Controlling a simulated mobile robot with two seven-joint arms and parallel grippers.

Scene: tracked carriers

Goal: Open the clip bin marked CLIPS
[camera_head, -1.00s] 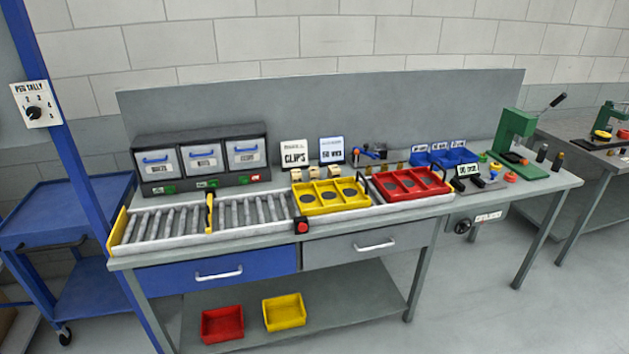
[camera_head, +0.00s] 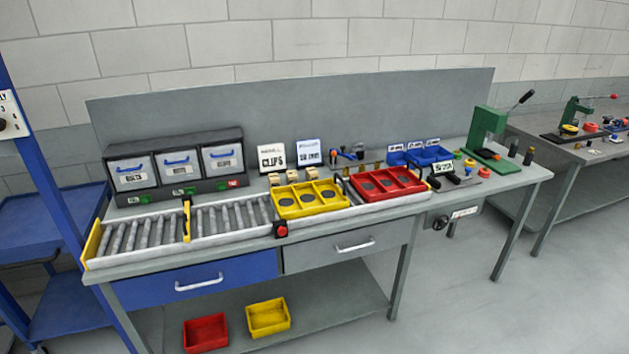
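A dark bin unit (camera_head: 112,169) stands on the back left of the bench and holds three grey bins side by side. Each has a blue handle and a white label. The rightmost bin (camera_head: 234,155) seems to be the clip bin, though its label is small and blurred. It looks shut, with a red tag below it. The left bin (camera_head: 132,181) and the middle bin (camera_head: 180,174) also look shut, with green tags below them. Neither of my grippers is in view.
A roller conveyor (camera_head: 125,236) with a yellow gate (camera_head: 187,219) runs in front of the bins. A CLIPS sign (camera_head: 272,158) stands to their right. Yellow (camera_head: 310,211) and red (camera_head: 388,194) carriers sit further right. A red button (camera_head: 281,230) is on the front edge.

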